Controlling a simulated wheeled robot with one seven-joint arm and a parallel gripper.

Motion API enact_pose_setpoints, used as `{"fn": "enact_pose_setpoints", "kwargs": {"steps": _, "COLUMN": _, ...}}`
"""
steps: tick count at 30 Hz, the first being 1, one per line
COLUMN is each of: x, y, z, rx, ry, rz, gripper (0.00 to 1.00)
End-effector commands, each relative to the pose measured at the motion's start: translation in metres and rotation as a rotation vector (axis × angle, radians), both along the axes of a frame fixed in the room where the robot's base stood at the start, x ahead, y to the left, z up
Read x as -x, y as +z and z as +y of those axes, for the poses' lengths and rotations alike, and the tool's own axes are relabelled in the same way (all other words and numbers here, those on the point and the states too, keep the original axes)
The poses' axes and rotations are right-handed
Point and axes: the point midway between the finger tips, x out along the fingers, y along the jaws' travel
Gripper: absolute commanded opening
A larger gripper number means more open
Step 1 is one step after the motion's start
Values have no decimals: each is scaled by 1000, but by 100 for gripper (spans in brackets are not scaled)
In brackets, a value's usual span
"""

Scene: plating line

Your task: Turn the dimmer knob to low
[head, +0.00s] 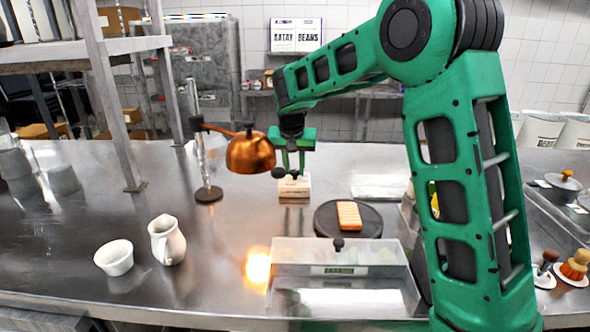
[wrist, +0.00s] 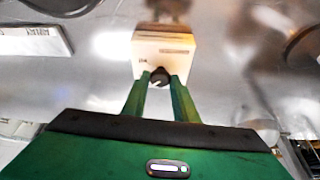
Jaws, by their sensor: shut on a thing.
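The dimmer is a small cream box (head: 294,186) on the steel counter, below my gripper in the head view. The box also shows in the wrist view (wrist: 163,52), with small dark print on its face. Its round black knob (wrist: 159,77) has a pale mark and sits between my fingertips. My gripper (wrist: 159,84) is shut on the knob, with a green finger on each side. In the head view my gripper (head: 293,165) points down at the box. The knob's setting is too small to read.
A copper lamp (head: 250,153) on a stand (head: 208,193) hangs just left of my gripper. A white jug (head: 167,240) and bowl (head: 115,258) stand left.

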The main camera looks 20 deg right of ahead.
Motion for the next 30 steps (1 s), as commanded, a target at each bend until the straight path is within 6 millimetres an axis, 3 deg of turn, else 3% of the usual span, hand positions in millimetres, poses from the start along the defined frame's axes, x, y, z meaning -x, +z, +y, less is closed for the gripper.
{"fn": "enact_pose_setpoints", "kwargs": {"steps": 10, "x": 0, "y": 0, "z": 2, "rx": 0, "ry": -141, "rz": 2, "gripper": 4}}
{"fn": "enact_pose_setpoints", "kwargs": {"steps": 26, "x": 0, "y": -1, "z": 2, "rx": -1, "ry": -165, "rz": 4, "gripper": 4}}
{"fn": "enact_pose_setpoints", "kwargs": {"steps": 27, "x": 0, "y": -1, "z": 2, "rx": 0, "ry": -164, "rz": 4, "gripper": 28}}
{"fn": "enact_pose_setpoints", "kwargs": {"steps": 29, "x": 0, "y": -1, "z": 2, "rx": 0, "ry": -164, "rz": 3, "gripper": 43}}
{"fn": "enact_pose_setpoints", "kwargs": {"steps": 30, "x": 0, "y": -1, "z": 2, "rx": 0, "ry": -164, "rz": 3, "gripper": 45}}
